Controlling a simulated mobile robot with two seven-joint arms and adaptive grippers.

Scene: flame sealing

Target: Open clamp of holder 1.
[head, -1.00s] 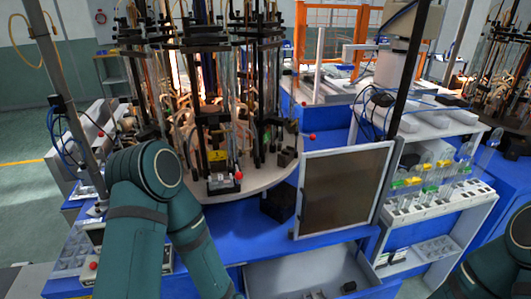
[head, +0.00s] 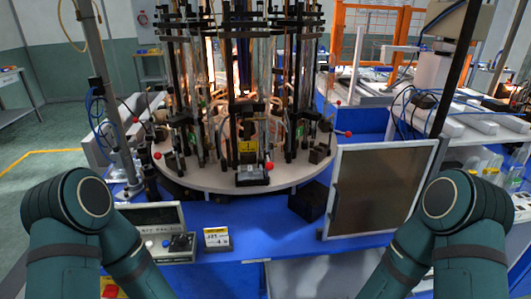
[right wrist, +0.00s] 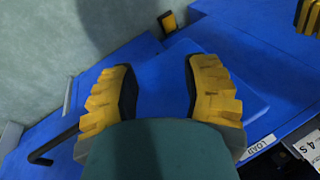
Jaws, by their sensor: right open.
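A round white carousel (head: 205,179) carries several upright holders with glass tubes. The front holder (head: 246,150) has a yellow label and a dark block with a red ball knob (head: 268,166) at its base. No number that I can read shows which holder is holder 1. My right gripper (right wrist: 160,92) is open and empty over the blue table top (right wrist: 215,75), its ridged yellow fingertips apart. In the head view both forearms drop below the frame, hiding both grippers. A ridged yellow piece (right wrist: 308,15) in the right wrist view looks like part of my left gripper.
A framed dark panel (head: 378,190) stands right of the carousel, beside a black box (head: 309,201). A control box (head: 155,232) and a small sign (head: 217,239) stand on the front left of the blue table. Bare table lies between sign and panel.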

